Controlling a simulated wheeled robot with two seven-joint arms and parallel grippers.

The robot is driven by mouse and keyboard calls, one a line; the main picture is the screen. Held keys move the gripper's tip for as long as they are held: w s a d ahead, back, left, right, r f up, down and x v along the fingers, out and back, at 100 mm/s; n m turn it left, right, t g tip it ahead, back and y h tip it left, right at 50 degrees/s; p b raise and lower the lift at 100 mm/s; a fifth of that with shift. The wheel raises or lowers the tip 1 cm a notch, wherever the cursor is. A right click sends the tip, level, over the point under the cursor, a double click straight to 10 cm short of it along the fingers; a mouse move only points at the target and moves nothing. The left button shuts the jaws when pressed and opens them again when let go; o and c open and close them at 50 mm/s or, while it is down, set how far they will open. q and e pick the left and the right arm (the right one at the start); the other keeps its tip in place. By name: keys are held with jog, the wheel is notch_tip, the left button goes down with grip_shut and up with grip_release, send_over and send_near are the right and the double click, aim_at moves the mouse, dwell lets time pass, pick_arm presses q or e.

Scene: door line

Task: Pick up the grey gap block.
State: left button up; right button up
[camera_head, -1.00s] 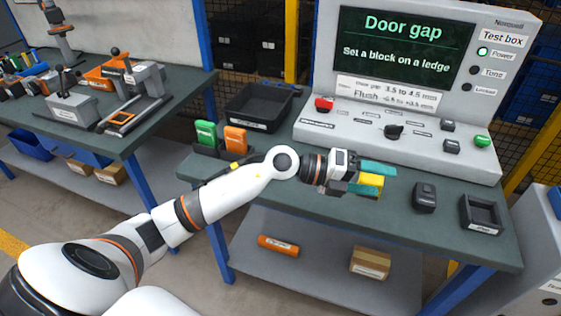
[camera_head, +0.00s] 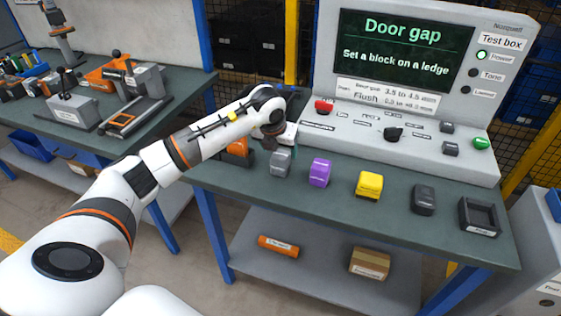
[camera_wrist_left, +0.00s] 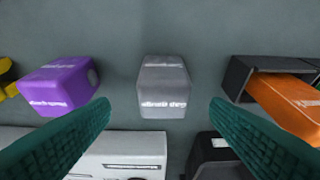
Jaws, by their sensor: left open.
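The grey gap block (camera_head: 281,162) stands on the green-grey table, just in front of my left gripper (camera_head: 285,140). In the left wrist view the grey block (camera_wrist_left: 164,84) lies midway between the two green fingers, a little beyond their tips. My left gripper (camera_wrist_left: 160,106) is open and empty there, with a finger on each side and clear space to the block. In the head view its fingers are mostly hidden by the wrist. My right gripper is not in view.
A purple block (camera_head: 320,173), a yellow block (camera_head: 369,185) and a dark block (camera_head: 424,199) stand in a row to the right. An orange block (camera_wrist_left: 290,98) sits in a black holder (camera_wrist_left: 240,75) on the grey block's other side. The test box (camera_head: 345,135) stands behind.

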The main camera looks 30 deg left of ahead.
aim_at(280, 154)
pick_arm(q)
jog(key=p+x, duration=0.1)
jog(key=x, duration=0.4)
jog(key=shift+a+p, duration=0.2)
jog(key=shift+p, duration=0.1)
jog(key=shift+w+f, duration=0.2)
jog(key=shift+f, duration=0.15)
jog(key=shift+c, duration=0.2)
jog(key=shift+r, duration=0.1)
jog(key=c, duration=1.1)
